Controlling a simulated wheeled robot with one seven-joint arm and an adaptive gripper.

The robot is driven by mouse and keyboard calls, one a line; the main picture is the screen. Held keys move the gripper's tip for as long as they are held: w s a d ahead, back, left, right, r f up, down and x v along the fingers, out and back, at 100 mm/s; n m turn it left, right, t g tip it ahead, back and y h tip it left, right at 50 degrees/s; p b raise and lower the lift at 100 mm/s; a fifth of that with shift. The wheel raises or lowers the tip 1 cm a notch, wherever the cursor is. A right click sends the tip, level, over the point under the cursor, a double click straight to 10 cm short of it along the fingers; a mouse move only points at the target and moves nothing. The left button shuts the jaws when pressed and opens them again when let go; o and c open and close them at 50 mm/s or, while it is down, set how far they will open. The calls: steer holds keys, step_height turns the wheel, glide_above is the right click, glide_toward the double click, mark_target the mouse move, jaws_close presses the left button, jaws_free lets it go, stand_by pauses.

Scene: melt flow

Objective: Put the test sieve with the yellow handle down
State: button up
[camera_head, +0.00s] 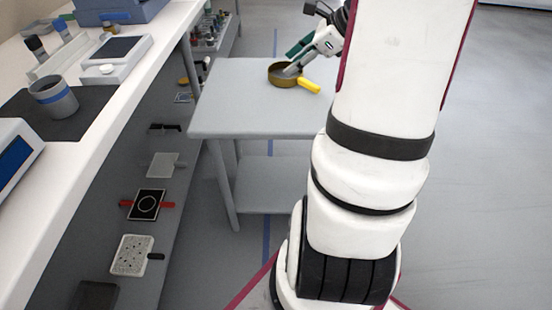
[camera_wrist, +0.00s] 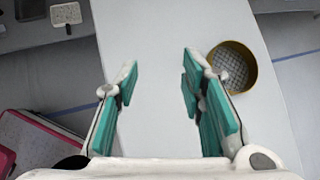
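The test sieve (camera_head: 284,79) is a round brass-coloured pan with a yellow handle (camera_head: 309,87). It sits upright on the grey side table (camera_head: 240,100). In the wrist view the sieve (camera_wrist: 246,82) shows its mesh, just outside my right finger, which hides part of its rim; its handle is not visible there. My gripper (camera_wrist: 160,75) is open with teal pads, and nothing is between its fingers. In the head view my gripper (camera_head: 295,60) is over the table at the sieve, and one finger overlaps the pan in the picture. I cannot tell whether they touch.
The white bench (camera_head: 130,75) at left holds a grey cup (camera_head: 53,97) on a dark mat and a scale (camera_head: 115,52). Several handled plates, including a red-handled one (camera_head: 147,204), are along the grey surface below. The side table's left part is bare.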

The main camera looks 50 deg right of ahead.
steer(key=s+a+r+n+g+y, duration=0.1)
steer(key=s+a+r+n+g, duration=0.15)
steer(key=a+n, duration=0.8)
steer(key=s+a+r+n+g+y, duration=0.25)
steer(key=a+n, duration=0.25)
steer(key=a, duration=1)
steer(key=s+a+n+g+h, duration=0.1)
steer(key=s+a+n+h, duration=0.1)
steer(key=s+n, duration=0.5)
steer(key=s+a+n+g+h, duration=0.1)
steer(key=s+a+n+h, duration=0.2)
steer(key=s+n, duration=0.4)
steer(key=shift+s+a+f+n+g+h, duration=0.35)
steer(key=shift+s+a+f+g, duration=0.1)
steer(key=shift+s, duration=0.25)
step_height(320, 180, up, 24)
steer(key=t+p, duration=0.3)
steer(key=p, duration=1.9)
steer(key=shift+f+t, duration=0.15)
steer(key=shift+t, duration=0.2)
